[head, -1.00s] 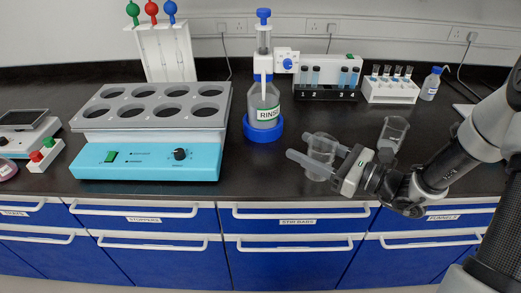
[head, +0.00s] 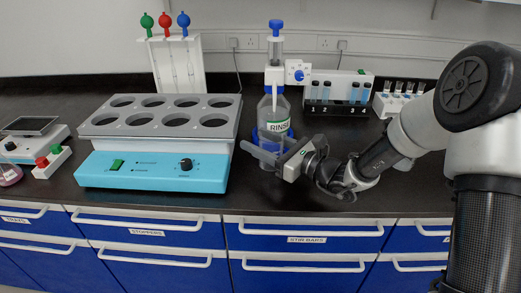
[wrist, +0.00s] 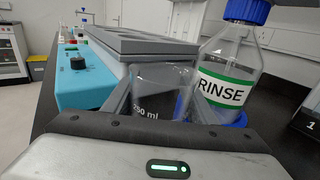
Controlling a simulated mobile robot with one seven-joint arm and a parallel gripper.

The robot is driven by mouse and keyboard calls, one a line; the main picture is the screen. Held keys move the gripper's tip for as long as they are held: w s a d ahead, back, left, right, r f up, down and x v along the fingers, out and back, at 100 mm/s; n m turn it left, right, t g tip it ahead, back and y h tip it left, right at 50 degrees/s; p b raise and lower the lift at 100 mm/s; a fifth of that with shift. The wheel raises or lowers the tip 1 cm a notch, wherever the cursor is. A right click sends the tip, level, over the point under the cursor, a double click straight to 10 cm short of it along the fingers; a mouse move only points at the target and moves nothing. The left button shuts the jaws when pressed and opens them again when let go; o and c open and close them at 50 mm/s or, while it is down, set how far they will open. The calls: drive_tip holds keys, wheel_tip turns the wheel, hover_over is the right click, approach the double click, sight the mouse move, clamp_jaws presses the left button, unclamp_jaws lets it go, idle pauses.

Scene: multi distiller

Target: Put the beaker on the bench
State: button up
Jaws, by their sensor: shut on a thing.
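The clear glass beaker (wrist: 160,84), marked 250 ml, stands upright between the fingers of my gripper (wrist: 160,104) in the wrist view. My gripper is shut on it. In the head view my gripper (head: 266,150) is over the black bench (head: 235,197), in front of the RINSE bottle. There the beaker is hard to make out against the bottle and the fingers. I cannot tell whether its base touches the bench.
The turquoise block with a grey holed top (head: 150,173) stands close left. The RINSE bottle (head: 276,112) in its blue ring is just behind. A rack with numbered slots (head: 337,108) is farther back. The front bench strip is clear.

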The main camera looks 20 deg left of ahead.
wheel_tip(320, 180, down, 2)
drive_tip(key=shift+f, duration=0.1)
drive_tip(key=o, duration=0.8)
drive_tip(key=shift+d, duration=0.1)
